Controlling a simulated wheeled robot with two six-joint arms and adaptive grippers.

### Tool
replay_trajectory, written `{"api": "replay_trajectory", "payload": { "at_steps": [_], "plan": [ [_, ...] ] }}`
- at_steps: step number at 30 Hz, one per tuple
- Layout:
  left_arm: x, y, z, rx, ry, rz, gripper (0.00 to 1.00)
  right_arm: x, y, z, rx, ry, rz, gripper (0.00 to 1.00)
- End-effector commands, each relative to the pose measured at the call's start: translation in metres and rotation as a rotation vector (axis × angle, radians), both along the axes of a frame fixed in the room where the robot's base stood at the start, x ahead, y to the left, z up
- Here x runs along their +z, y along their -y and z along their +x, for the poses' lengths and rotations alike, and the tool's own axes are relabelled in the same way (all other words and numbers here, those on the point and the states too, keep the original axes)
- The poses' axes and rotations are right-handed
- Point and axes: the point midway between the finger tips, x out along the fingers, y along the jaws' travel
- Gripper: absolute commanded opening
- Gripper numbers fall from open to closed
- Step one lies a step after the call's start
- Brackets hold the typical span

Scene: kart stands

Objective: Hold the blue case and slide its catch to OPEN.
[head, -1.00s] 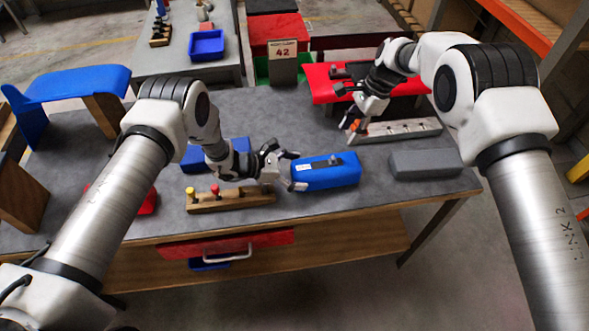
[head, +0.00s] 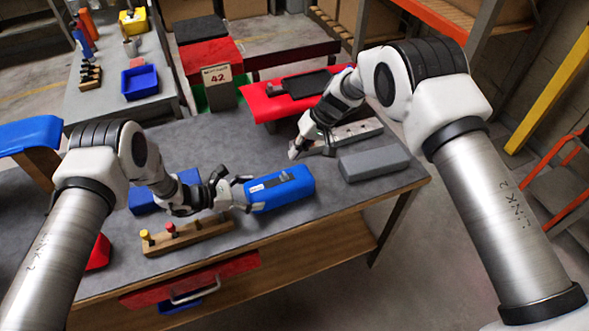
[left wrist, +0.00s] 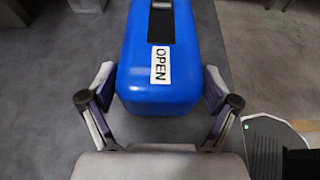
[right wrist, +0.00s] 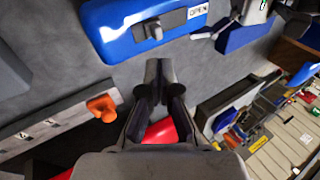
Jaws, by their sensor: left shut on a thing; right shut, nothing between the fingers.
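The blue case (head: 290,195) lies on the grey table. My left gripper (head: 243,194) is shut on its left end; in the left wrist view its fingers (left wrist: 160,98) flank the case (left wrist: 185,85). A white OPEN label (left wrist: 161,65) is at the held end, also seen in the right wrist view (right wrist: 198,12). The grey catch (right wrist: 153,29) stands in a dark slot on top, apart from the label. My right gripper (head: 297,150) is shut and empty, beyond the case; its closed tips (right wrist: 158,66) are apart from the case in the right wrist view.
A grey block (head: 374,163) lies right of the case. A numbered strip (head: 358,131) with an orange knob (right wrist: 102,107) is behind. A wooden peg rack (head: 188,235) stands in front of the left arm. A red stand (head: 262,106) is at the back.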

Motion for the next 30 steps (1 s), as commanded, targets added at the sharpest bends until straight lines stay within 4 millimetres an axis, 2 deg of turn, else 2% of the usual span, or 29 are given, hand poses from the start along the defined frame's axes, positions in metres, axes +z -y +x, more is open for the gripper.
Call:
{"api": "replay_trajectory", "payload": {
  "at_steps": [3, 7, 10, 12, 15, 23, 26, 30],
  "plan": [
    [-0.001, 0.0, 0.0, 0.001, -0.002, 0.0, 0.4, -0.005, 0.018, -0.004, 0.155, 0.151, 0.036, 0.0],
    [-0.001, 0.0, 0.0, 0.001, -0.002, 0.0, 0.4, -0.007, 0.045, -0.012, 0.264, 0.295, 0.049, 0.0],
    [-0.001, 0.0, 0.0, 0.001, -0.002, 0.001, 0.4, -0.003, 0.073, -0.023, 0.213, 0.329, 0.059, 0.0],
    [-0.001, 0.0, 0.0, 0.001, -0.002, 0.001, 0.4, 0.009, 0.087, -0.027, 0.148, 0.316, 0.079, 0.0],
    [-0.001, 0.0, 0.0, 0.0, -0.001, 0.001, 0.4, 0.019, 0.091, -0.02, 0.142, 0.337, 0.081, 0.0],
    [-0.001, 0.0, 0.0, 0.0, -0.001, 0.001, 0.4, 0.019, 0.09, -0.019, 0.145, 0.338, 0.081, 0.0],
    [-0.001, 0.0, 0.0, 0.0, -0.001, 0.001, 0.4, 0.015, 0.088, -0.018, 0.146, 0.338, 0.08, 0.0],
    [-0.001, 0.0, 0.0, 0.0, -0.001, 0.001, 0.4, 0.0, 0.077, -0.015, 0.147, 0.336, 0.08, 0.0]
  ]
}}
